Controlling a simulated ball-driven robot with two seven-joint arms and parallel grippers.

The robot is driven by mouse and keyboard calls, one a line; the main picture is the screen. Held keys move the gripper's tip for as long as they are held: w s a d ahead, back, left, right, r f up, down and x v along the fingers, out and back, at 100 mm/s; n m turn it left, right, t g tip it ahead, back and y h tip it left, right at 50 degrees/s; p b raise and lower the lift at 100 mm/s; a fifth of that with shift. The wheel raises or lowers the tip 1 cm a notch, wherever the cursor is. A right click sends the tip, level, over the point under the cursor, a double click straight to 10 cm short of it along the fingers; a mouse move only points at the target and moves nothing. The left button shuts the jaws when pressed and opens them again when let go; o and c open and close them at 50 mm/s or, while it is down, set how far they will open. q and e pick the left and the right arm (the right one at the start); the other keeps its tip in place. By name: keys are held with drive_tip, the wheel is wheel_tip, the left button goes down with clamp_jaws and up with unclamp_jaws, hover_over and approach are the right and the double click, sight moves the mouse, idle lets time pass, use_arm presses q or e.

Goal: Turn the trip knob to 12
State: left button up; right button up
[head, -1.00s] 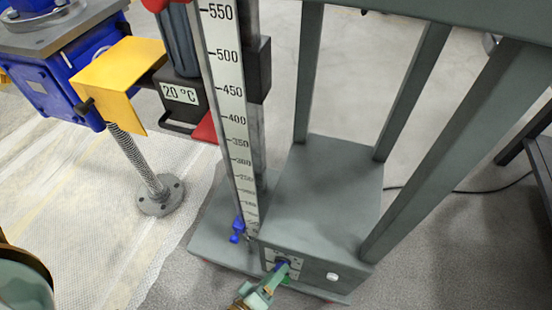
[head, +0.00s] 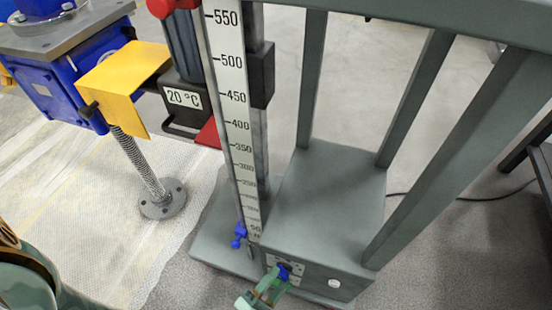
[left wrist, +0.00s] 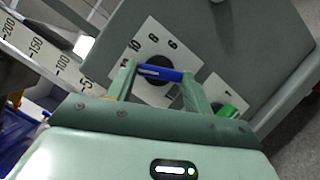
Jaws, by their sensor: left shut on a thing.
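The trip knob (left wrist: 160,73) is a blue bar on a dark round hub, set on a white dial plate (left wrist: 146,45) on the grey box. Printed numbers such as 10 and 6 show above it, tilted; I cannot tell which number the knob points to. In the head view the blue knob (head: 284,272) is small, low on the box's front. My left gripper (left wrist: 160,78) has one green finger at each end of the blue bar and is shut on it. It also shows in the head view (head: 277,284). My right gripper is not in view.
A green knob (left wrist: 229,111) sits on a second white plate right of the trip knob. A tall measuring scale (head: 233,110) with a blue clamp (head: 239,235) rises beside the box. Grey frame posts (head: 413,100) stand above the box. A white button (head: 334,283) is on its front.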

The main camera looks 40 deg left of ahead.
use_arm(q)
drive_tip(key=shift+s+f+n, duration=0.1)
drive_tip(key=shift+n, duration=0.3)
idle(0.3)
drive_tip(key=o, duration=1)
